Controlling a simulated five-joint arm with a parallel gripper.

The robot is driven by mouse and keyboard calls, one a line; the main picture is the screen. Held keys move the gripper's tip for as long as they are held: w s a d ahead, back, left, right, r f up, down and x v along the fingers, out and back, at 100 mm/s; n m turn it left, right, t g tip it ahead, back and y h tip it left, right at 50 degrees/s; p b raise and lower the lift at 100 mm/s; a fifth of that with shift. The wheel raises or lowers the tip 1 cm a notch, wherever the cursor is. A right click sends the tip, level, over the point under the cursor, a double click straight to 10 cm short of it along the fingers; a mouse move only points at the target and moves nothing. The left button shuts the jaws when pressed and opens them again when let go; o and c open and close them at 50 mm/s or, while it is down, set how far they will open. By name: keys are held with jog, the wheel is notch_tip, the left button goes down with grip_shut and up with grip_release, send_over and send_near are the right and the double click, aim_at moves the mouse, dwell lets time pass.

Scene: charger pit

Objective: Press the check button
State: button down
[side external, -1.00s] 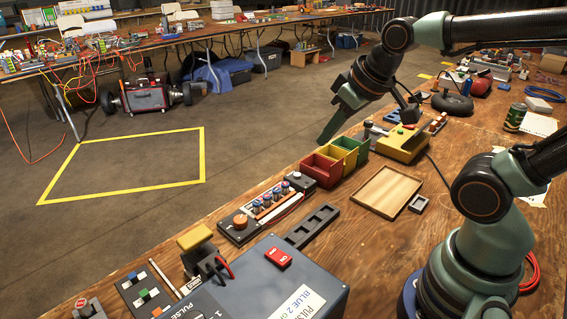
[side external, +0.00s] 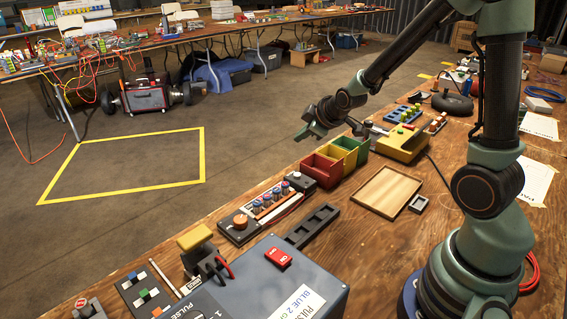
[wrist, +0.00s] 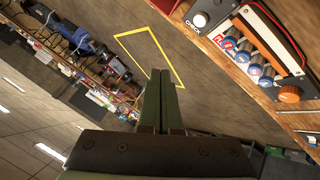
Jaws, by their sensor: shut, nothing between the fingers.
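The white check button (wrist: 200,19) shows near the top of the wrist view, on a dark end block with a "CHECK" label beside it. In the side view, the tester (side external: 266,204) lies near the table edge, and its small pale button (side external: 297,176) is at the far end. My gripper (side external: 299,136) is shut and empty, up in the air beyond that end and apart from the button. In the wrist view the two green fingers (wrist: 161,72) lie together and point at the floor, left of and below the button.
Red, yellow and green bins (side external: 325,169) stand next to the tester's button end. A wooden tray (side external: 386,190) lies to the right. A blue-grey box (side external: 250,285) with a red switch stands in front. The floor beyond the table edge is open.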

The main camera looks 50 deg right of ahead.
aim_at(297, 175)
jog(key=shift+f, duration=0.15)
jog(key=shift+f, duration=4.35)
jog(key=shift+d+f, duration=0.15)
jog(key=shift+f, duration=0.25)
jog(key=shift+f, duration=0.45)
jog(key=shift+r, duration=0.85)
